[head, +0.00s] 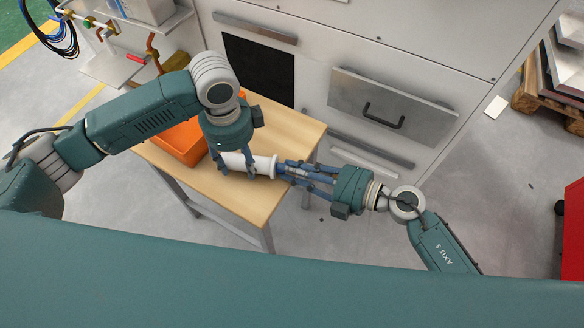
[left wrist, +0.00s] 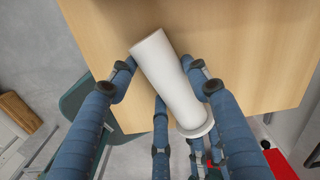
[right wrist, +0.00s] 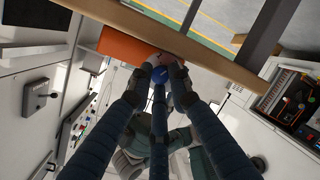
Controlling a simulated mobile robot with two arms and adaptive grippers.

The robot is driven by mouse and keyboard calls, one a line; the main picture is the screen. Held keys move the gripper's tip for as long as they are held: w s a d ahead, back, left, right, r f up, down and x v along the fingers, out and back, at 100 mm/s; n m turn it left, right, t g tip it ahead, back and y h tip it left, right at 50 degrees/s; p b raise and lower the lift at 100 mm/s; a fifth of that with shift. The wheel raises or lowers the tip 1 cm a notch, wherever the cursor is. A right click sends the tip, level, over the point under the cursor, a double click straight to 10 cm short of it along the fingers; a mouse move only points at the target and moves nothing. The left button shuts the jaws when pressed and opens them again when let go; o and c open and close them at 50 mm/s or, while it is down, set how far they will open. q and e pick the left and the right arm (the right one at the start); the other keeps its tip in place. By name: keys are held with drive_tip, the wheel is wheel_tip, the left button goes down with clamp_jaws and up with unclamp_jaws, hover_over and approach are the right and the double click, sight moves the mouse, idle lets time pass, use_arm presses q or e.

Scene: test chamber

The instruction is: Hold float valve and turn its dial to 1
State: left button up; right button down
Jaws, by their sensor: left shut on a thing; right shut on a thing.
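The float valve is a white cylinder (head: 243,160) with a wider flange at one end. It lies sideways over the wooden table near its right edge. My left gripper (head: 237,168) is shut around its body, with fingers on both sides of the white cylinder (left wrist: 172,80) in the left wrist view. My right gripper (head: 283,171) is shut at the flanged end, level with the valve.
The wooden table (head: 262,112) stands before a grey cabinet with a drawer handle (head: 383,117). An orange bin (head: 183,143) is on the table, left of my left gripper. Open floor lies right of the table. A wooden pallet (head: 535,97) with stacked metal is at the far right.

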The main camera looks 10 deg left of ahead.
drive_tip(key=shift+d+f+n+t+y, duration=0.1)
drive_tip(key=shift+f+n+t+y, duration=0.1)
drive_tip(key=shift+n, duration=0.45)
drive_tip(key=shift+f+n+t+y, duration=0.1)
drive_tip(key=shift+n+t, duration=0.1)
drive_tip(key=shift+n, duration=0.45)
drive_tip(key=c, duration=1.9)
unclamp_jaws()
drive_tip(key=shift+s+r, duration=0.1)
drive_tip(key=v, duration=1.2)
